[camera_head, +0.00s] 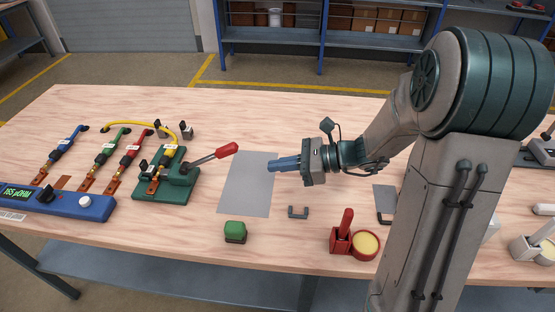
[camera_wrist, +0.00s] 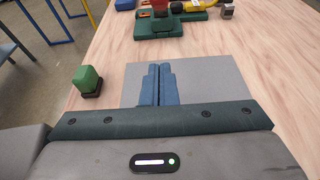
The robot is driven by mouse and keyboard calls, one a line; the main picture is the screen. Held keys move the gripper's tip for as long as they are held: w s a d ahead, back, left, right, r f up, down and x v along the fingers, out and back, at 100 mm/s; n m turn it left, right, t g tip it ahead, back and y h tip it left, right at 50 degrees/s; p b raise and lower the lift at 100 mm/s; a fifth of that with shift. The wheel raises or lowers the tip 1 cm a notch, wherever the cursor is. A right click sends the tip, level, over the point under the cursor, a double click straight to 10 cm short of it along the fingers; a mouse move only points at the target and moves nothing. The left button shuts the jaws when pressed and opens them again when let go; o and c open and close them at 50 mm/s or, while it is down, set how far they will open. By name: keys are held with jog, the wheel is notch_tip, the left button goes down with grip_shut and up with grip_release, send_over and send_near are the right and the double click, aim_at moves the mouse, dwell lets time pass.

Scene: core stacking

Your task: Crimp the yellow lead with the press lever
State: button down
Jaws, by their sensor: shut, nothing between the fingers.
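The press (camera_head: 150,187) is a dark green base on the table, left of the grey mat. Its lever (camera_head: 205,159) has a red handle that points right, toward my gripper, and slants slightly up. The yellow lead (camera_head: 140,123) arches over the back and runs down into the press, where its end sits by a copper tab. My gripper (camera_head: 272,164) is shut and empty, above the grey mat and right of the red handle, apart from it. In the wrist view, my gripper's blue fingers (camera_wrist: 161,85) are together, and the green press base (camera_wrist: 160,25) shows at the top.
Left of the press are red (camera_head: 125,153), green and blue leads and a blue meter (camera_head: 60,203) reading "165 µOHM". A green block (camera_head: 235,231), a dark bracket (camera_head: 298,212) and a red holder (camera_head: 345,238) stand near the front edge. The grey mat (camera_head: 245,195) is clear.

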aim_at(210, 157)
jog(key=x, duration=0.7)
jog(key=shift+a+f, duration=0.1)
jog(key=shift+a, duration=0.2)
jog(key=r, duration=0.1)
jog(key=a+r+p, duration=0.1)
jog(key=r, duration=0.1)
jog(key=shift+w+a+r, duration=0.15)
jog(key=shift+a+r, duration=0.15)
jog(key=shift+a, duration=0.05)
jog(key=shift+r+p, duration=0.1)
jog(key=shift+p, duration=0.25)
